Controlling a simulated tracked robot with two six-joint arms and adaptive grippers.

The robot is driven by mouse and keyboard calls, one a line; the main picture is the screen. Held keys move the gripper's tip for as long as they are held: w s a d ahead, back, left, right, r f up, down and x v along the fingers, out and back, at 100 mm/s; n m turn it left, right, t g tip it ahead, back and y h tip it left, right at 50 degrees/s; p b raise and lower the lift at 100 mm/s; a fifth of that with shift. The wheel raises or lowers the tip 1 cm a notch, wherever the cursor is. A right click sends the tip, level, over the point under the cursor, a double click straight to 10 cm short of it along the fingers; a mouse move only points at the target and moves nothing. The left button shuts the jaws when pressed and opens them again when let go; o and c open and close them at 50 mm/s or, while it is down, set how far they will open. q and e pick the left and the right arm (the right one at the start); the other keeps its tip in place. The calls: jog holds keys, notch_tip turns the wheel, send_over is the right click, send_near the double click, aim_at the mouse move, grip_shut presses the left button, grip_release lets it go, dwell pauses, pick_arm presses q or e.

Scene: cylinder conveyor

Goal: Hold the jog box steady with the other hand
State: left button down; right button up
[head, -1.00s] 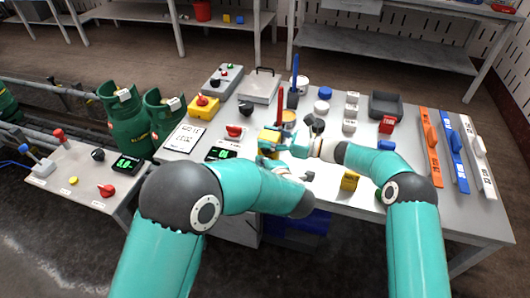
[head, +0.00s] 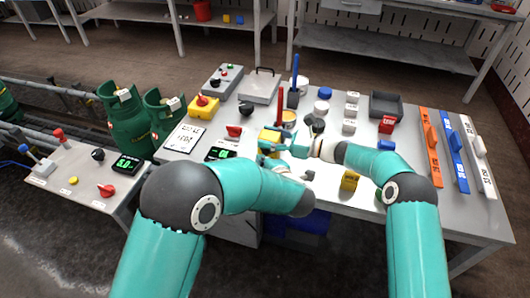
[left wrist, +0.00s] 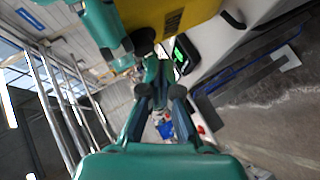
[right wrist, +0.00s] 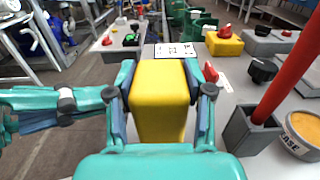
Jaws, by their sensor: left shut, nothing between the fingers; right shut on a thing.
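The yellow jog box (head: 269,136) is near the middle of the main table. In the right wrist view the box (right wrist: 160,95) stands between the two fingers of my right gripper (right wrist: 162,100), which is shut on it. In the head view my right gripper (head: 276,147) comes to the box from the right. My left gripper (head: 266,153) is low beside the box, partly hidden by my own arm. In the left wrist view my left gripper (left wrist: 160,92) is shut and empty, with the yellow box (left wrist: 165,14) just beyond it at the top. Whether they touch I cannot tell.
A red rod stands in a grey holder (right wrist: 245,130) beside an orange-filled tub (right wrist: 305,135), right of the box. A white sheet (head: 185,138) and a display (head: 222,151) lie left. Coloured bars (head: 430,148) lie far right.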

pick_arm(q)
jog(key=shift+w+d, duration=0.1)
jog(key=shift+w, duration=0.2)
jog(key=shift+w+d, duration=0.15)
jog(key=shift+w, duration=0.25)
dwell(2.7)
jog(key=shift+s, duration=0.15)
dwell(1.1)
jog(key=shift+s+a, duration=0.25)
jog(key=shift+s, duration=0.45)
jog(key=s, duration=0.1)
jog(key=s+a, duration=0.1)
jog(key=s, duration=0.2)
jog(key=shift+s+a, duration=0.35)
dwell(0.8)
pick_arm(e)
jog(key=o, duration=1.4)
jog(key=shift+c, duration=0.2)
